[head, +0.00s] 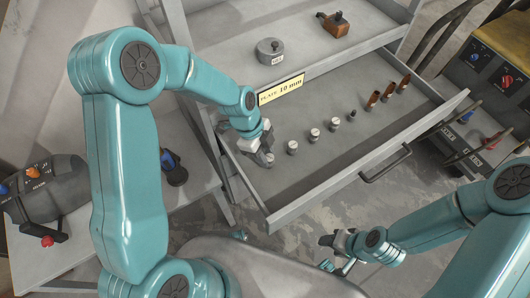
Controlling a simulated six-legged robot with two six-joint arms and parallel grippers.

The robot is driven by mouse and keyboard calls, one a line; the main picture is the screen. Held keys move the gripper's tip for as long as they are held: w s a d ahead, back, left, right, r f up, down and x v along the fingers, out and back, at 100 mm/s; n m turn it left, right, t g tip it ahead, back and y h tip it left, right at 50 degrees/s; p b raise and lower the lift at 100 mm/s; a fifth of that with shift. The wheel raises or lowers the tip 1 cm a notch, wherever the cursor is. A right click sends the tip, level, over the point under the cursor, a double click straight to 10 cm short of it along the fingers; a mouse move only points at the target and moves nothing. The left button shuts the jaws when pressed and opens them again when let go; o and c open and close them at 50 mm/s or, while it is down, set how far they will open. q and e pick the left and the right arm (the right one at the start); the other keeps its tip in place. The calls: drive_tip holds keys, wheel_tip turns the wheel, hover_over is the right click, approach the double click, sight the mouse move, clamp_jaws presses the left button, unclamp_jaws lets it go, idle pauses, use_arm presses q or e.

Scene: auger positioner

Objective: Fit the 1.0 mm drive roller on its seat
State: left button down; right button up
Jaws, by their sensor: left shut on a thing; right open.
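My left gripper (263,154) is low at the near left end of the open drawer (330,172), shut on a small grey piece, mostly hidden by the fingers. Several short pale rollers stand upright in a row, the nearest roller (292,147) just right of this gripper. Their size markings are too small to read, so I cannot tell which is the 1.0 mm drive roller. My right gripper (338,264) is open and empty, in front of and below the drawer. I cannot make out the roller seat.
Several copper-coloured pieces (388,92) stand at the drawer's right. A sign (281,90) reads "PLATE 10 mm". A grey weight-like piece (270,51) and a brown block (334,25) are on the shelf above. Machines with knobs stand left (45,190) and right (490,75).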

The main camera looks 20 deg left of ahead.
use_arm(q)
drive_tip(key=c, duration=0.7)
unclamp_jaws()
drive_tip(key=shift+c, duration=0.2)
wheel_tip(320, 180, up, 20)
drive_tip(key=p, duration=0.3)
